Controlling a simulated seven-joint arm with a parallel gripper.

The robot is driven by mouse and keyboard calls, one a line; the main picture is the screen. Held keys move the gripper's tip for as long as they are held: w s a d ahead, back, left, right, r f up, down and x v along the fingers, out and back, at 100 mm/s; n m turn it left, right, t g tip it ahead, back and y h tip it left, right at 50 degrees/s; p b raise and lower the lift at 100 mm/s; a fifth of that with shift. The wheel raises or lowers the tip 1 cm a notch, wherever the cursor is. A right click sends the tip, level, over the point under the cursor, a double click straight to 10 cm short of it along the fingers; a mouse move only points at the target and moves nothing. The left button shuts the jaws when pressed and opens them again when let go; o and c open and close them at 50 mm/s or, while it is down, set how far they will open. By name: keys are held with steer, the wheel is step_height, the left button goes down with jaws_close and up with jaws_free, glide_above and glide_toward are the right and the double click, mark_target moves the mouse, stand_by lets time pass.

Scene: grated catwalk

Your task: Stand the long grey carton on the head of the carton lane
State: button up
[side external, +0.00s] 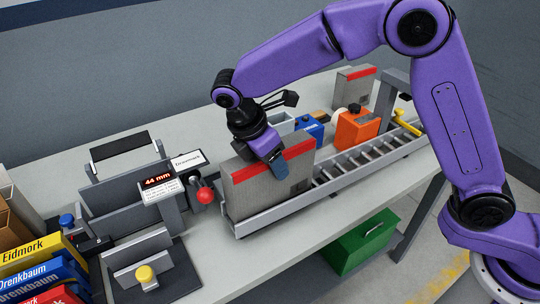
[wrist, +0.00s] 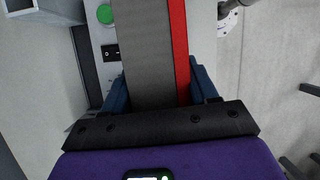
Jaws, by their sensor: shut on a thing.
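The long grey carton (side external: 247,197) has a red band along its top edge. It is upright at the left end of the carton lane (side external: 335,175), its lower edge behind the lane's front rail. I cannot tell whether it rests on the rollers. My gripper (side external: 273,160) comes down from above and is shut on the carton's upper part, one blue finger on its near face. In the wrist view the carton (wrist: 146,50) runs between both blue fingers of my gripper (wrist: 160,88), with the red band at right.
A second grey carton with a red top (side external: 354,88) stands behind the lane, near an orange box (side external: 356,129) and a blue box (side external: 309,130). A red-knobbed lever (side external: 205,195) and a 44 mm display (side external: 158,181) are close left. The lane's right stretch is mostly clear.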

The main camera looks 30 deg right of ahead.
steer(key=shift+f, duration=0.15)
steer(key=o, duration=1.7)
steer(key=shift+c, duration=0.2)
steer(key=shift+r, duration=0.2)
steer(key=shift+r, duration=3.85)
steer(key=shift+d, duration=0.1)
steer(key=s+d+f+m+y, duration=0.2)
steer(key=s+d+m, duration=0.1)
steer(key=s+d, duration=0.7)
steer(key=s+d+f+m+y, duration=0.2)
steer(key=s+d+f+m, duration=0.1)
steer(key=s+d, duration=0.8)
steer(key=s, duration=0.5)
steer(key=shift+s+y, duration=0.15)
steer(key=shift+y, duration=0.25)
